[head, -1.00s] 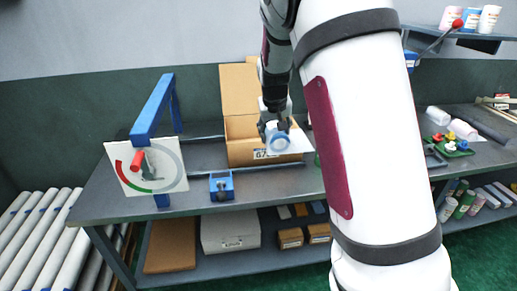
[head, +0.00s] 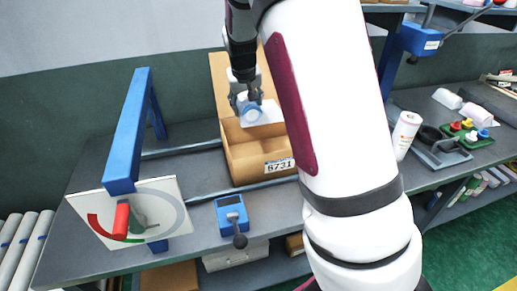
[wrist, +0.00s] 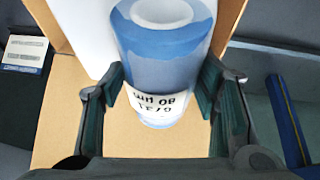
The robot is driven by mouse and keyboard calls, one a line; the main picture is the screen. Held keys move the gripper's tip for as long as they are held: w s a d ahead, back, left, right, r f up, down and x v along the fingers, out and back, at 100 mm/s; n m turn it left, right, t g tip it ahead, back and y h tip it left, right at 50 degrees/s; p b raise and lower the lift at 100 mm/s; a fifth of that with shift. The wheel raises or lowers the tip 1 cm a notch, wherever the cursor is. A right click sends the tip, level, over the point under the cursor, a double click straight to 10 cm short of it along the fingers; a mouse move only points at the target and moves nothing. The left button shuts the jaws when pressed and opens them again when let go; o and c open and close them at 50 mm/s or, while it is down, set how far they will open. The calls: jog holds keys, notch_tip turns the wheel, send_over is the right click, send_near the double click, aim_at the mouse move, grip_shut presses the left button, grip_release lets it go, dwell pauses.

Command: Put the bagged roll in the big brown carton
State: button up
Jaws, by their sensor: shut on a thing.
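The bagged roll (head: 252,111) is a blue cylinder with a white end, and white material shows beside it. In the wrist view the roll (wrist: 165,50) fills the space between my fingers, with a printed white label facing the camera. My gripper (head: 246,96) is shut on it; both fingers of my gripper (wrist: 165,92) flank its sides. The big brown carton (head: 258,171) stands open on the bench with a tall flap raised at the back. The roll hangs over the carton's opening, towards its back. Brown carton board (wrist: 75,110) shows beneath the roll in the wrist view.
A blue frame (head: 125,130) with a dial board (head: 165,205) stands at the left. A small blue device (head: 231,213) sits in front of the carton. A white roll (head: 405,135) and a grey tray (head: 440,150) stand to the right. My arm covers the bench's middle.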

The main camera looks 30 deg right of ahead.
jog(key=f, duration=0.6)
jog(key=f+p, duration=0.1)
jog(key=f, duration=1.1)
jog(key=shift+w+p, duration=0.25)
jog(key=shift+p, duration=0.05)
jog(key=o, duration=1.1)
jog(key=shift+f, duration=0.15)
jog(key=shift+o, duration=0.2)
